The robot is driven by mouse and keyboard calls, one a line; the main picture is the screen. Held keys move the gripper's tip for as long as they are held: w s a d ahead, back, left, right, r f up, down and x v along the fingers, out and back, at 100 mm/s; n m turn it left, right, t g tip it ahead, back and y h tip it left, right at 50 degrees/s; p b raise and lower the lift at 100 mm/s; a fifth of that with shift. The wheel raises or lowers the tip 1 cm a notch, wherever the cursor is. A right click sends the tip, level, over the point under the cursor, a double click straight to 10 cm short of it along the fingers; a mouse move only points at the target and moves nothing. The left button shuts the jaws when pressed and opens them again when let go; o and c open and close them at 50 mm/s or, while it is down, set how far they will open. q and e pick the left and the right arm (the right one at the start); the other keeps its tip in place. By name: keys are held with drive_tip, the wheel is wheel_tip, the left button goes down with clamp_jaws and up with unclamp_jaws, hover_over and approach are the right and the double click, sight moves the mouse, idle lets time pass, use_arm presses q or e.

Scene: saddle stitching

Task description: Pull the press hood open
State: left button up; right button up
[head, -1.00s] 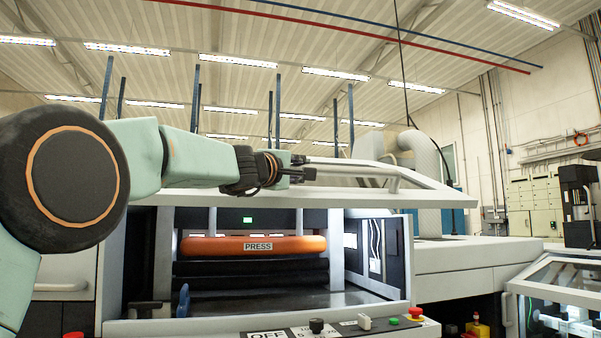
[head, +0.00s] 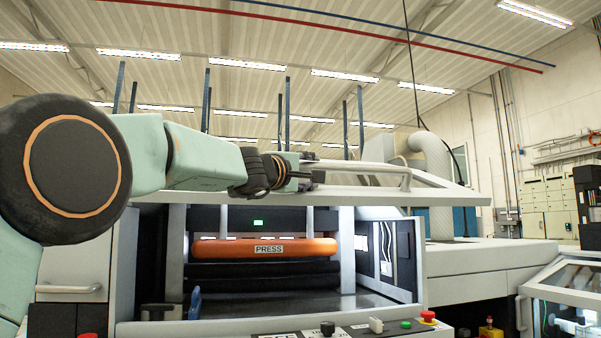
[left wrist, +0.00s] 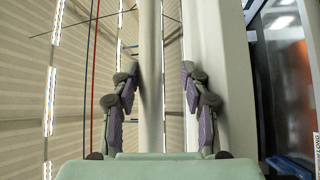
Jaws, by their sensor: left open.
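The press hood (head: 440,190) is a pale frame raised above the press opening in the head view, its front edge clear of the orange PRESS bar (head: 262,248). A pale handle bar (head: 385,168) runs along it. My left gripper (head: 308,179) is at the left part of this bar. In the left wrist view, the open fingers of my left gripper (left wrist: 158,85) stand on either side of the upright-looking handle bar (left wrist: 150,45), with gaps on both sides. The hood's panel (left wrist: 225,60) shows to the right. My right gripper is not in view.
A control panel with a black knob (head: 327,328), a green button (head: 405,324) and a red button (head: 428,317) lies along the press's front. A glazed machine cover (head: 565,285) stands at the right. A white hose (head: 434,165) rises behind the hood.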

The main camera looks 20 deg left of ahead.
use_arm(q)
drive_tip(key=v, duration=0.6)
drive_tip(key=shift+s, duration=0.3)
drive_tip(key=shift+a+f, duration=0.1)
drive_tip(key=shift+f, duration=0.05)
